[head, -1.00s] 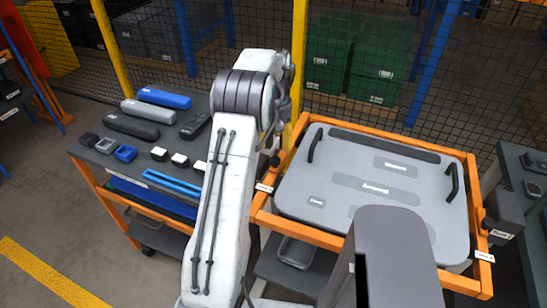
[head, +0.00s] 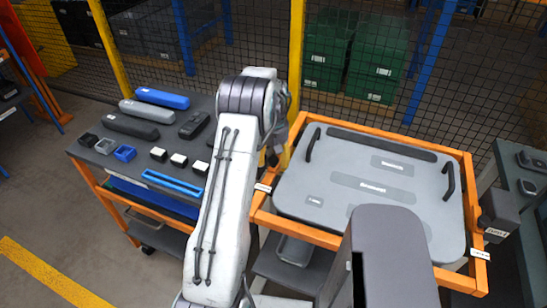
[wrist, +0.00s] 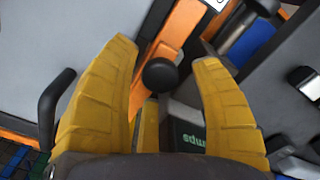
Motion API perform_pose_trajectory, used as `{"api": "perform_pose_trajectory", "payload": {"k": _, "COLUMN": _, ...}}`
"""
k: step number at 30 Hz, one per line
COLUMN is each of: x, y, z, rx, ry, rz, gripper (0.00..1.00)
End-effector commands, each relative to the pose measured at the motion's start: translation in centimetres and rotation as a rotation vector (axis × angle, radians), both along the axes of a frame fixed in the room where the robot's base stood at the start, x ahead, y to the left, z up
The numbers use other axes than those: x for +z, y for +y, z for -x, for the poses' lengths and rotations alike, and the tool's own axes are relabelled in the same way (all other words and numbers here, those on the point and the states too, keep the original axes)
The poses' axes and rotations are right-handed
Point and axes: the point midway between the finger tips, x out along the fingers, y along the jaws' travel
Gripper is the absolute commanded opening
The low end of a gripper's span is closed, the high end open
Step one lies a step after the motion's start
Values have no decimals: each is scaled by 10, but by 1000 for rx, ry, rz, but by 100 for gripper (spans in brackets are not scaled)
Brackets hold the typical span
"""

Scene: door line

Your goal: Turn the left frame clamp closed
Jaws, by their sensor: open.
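The door panel (head: 330,195), grey with black handles, lies in an orange frame (head: 385,125). In the wrist view my gripper (wrist: 164,52) is open, with its yellow fingers on either side of a round black knob (wrist: 160,75) beside the orange frame rail (wrist: 183,22). The knob appears to be the left frame clamp's; I cannot tell whether the fingers touch it. In the head view my arm hides most of the left clamp and the gripper. A dark clamp block (head: 500,208) with a knob sits at the frame's right side.
A cart with a dark top (head: 92,152) at left holds blue, grey and black parts. A mesh fence (head: 245,45) with yellow posts stands behind, with green crates (head: 375,68) beyond. A dark table (head: 525,195) is at right. A black panel handle (wrist: 52,108) lies near my left finger.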

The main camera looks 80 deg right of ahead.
Motion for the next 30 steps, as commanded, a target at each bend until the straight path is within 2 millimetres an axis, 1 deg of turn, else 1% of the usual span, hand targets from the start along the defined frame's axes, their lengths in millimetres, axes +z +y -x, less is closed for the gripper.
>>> {"api": "perform_pose_trajectory", "payload": {"k": 6, "x": 0, "y": 0, "z": 0, "rx": 0, "ry": 0, "rz": 0, "gripper": 58}}
{"api": "perform_pose_trajectory", "payload": {"k": 25, "x": 0, "y": 0, "z": 0, "rx": 0, "ry": 0, "rz": 0, "gripper": 2}}
{"api": "perform_pose_trajectory", "payload": {"k": 26, "x": 0, "y": 0, "z": 0, "rx": 0, "ry": 0, "rz": 0, "gripper": 0}}
{"api": "perform_pose_trajectory", "payload": {"k": 30, "x": -1, "y": 0, "z": -1, "rx": 0, "ry": 1, "rz": -1, "gripper": 0}}
